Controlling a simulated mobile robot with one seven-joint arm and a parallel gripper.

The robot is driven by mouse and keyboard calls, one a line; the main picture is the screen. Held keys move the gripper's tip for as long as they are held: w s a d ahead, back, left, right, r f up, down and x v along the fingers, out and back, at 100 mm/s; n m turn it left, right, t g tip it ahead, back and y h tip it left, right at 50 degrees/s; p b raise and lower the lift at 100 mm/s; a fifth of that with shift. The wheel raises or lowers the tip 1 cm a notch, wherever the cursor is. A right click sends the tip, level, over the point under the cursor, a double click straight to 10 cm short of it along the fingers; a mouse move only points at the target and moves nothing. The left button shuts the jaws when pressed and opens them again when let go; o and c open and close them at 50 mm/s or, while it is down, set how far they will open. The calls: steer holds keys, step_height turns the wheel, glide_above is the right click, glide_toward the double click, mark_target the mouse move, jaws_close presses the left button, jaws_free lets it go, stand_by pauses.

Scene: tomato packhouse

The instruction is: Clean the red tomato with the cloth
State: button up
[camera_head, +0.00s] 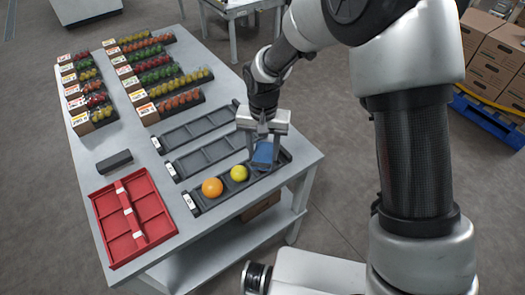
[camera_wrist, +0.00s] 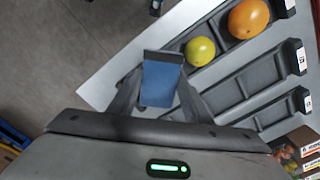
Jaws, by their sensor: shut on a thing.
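My gripper (camera_head: 264,143) is shut on a blue cloth (camera_head: 264,154) above the far right end of the nearest dark tray (camera_head: 247,190). The cloth also shows between the fingers in the wrist view (camera_wrist: 160,82). An orange tomato (camera_head: 212,187) and a yellow tomato (camera_head: 239,173) sit in that tray, to the left of the cloth. They also show in the wrist view, the orange one (camera_wrist: 248,18) beyond the yellow one (camera_wrist: 201,51). I see no loose red tomato; the cloth and fingers hide what lies beneath them.
Two empty dark trays (camera_head: 205,161) lie behind the nearest one. A red divided crate (camera_head: 106,224) and a small dark block (camera_head: 114,162) are at the table's left. Packed tomato rows (camera_head: 163,75) fill the back. Boxes (camera_head: 497,62) stand on a blue pallet at right.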

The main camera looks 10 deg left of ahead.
mark_target(265, 144)
steer(key=shift+w+a, duration=0.2)
steer(key=shift+w, duration=1.6)
steer(key=shift+s, duration=0.15)
steer(key=shift+s+d, duration=0.2)
steer(key=shift+s, duration=1.85)
steer(key=shift+w+a, duration=0.2)
steer(key=shift+w, duration=2)
steer(key=shift+r+p, duration=1.75)
steer(key=shift+r, duration=1.3)
